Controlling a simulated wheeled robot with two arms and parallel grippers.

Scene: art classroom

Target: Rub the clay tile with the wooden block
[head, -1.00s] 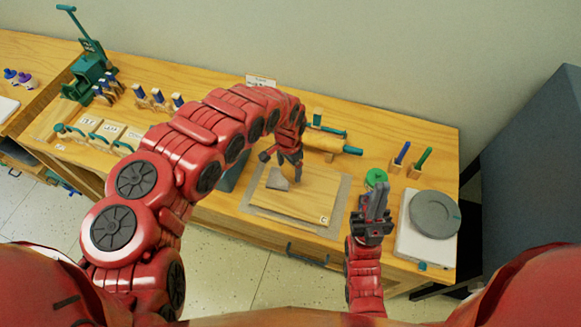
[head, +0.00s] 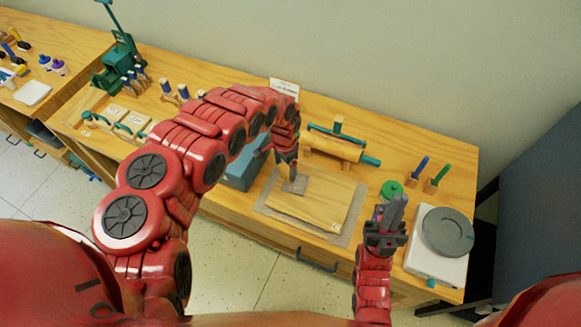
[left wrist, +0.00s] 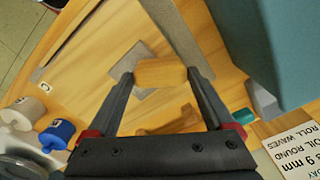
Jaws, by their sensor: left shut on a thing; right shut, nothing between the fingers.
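The grey clay tile (head: 299,185) lies on the wooden board (head: 312,208) in the head view. It also shows in the left wrist view (left wrist: 131,62), partly hidden by my finger and the block. My left gripper (head: 290,176) is right over the tile's left part. In the left wrist view my left gripper (left wrist: 160,76) is shut on the wooden block (left wrist: 160,72), which sits crosswise between the fingertips. I cannot tell whether the block touches the tile. My right gripper (head: 397,204) is shut and empty, pointing up beside the board's right side.
A blue-grey box (head: 238,175) stands close left of the board. A rolling pin (head: 331,147) lies behind it. A turntable (head: 447,232) and a green round thing (head: 391,189) stand at the right. The board's right half is clear.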

